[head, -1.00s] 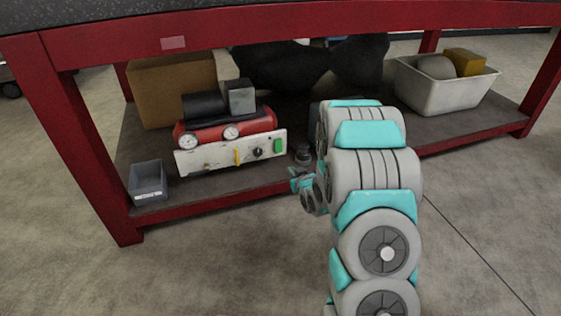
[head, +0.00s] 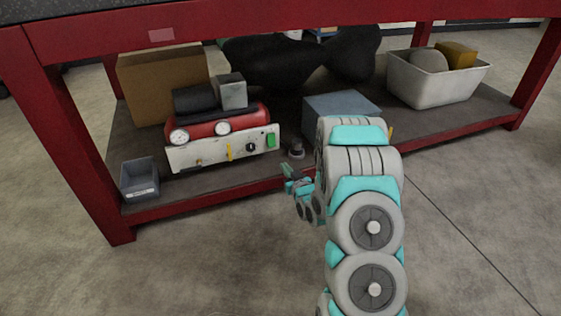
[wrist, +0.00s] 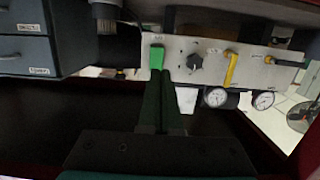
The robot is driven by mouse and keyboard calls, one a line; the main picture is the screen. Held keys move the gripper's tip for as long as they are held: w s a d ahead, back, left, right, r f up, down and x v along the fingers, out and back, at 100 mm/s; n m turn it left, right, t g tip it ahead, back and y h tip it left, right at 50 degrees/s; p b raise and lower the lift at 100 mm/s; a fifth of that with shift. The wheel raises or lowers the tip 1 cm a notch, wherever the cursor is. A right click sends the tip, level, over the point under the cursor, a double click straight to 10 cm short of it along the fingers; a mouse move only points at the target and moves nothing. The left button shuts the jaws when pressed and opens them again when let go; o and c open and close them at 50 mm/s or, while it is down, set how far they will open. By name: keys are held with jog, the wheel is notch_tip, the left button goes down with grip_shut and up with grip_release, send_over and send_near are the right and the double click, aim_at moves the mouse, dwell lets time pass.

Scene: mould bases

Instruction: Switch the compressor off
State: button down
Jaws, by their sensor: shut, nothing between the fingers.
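The compressor (head: 212,128), a red tank with a black motor and a pale front panel, sits on the lower shelf in the head view. The panel carries a green switch (head: 271,139), a black knob (head: 251,147) and a yellow lever (head: 229,152). My gripper (head: 287,171) is in front of the panel, below and right of the switch. The wrist view shows the panel (wrist: 180,63) upside down. There my gripper (wrist: 162,82) is shut and empty, its tips lined up with the green switch (wrist: 157,57). I cannot tell whether they touch it.
A small grey bin (head: 140,180) is left of the compressor, a cardboard box (head: 160,85) behind. A dark round object (head: 296,150) and a blue-grey drawer box (head: 340,103) are to its right. A white tub (head: 435,92) stands farther right. The red bench frame (head: 215,202) borders the shelf.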

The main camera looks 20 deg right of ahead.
aim_at(271, 147)
jog(key=w, duration=0.4)
jog(key=w+f+b, duration=0.1)
jog(key=w, duration=0.3)
jog(key=w+f, duration=0.1)
jog(key=w, duration=0.4)
jog(key=shift+f, duration=0.1)
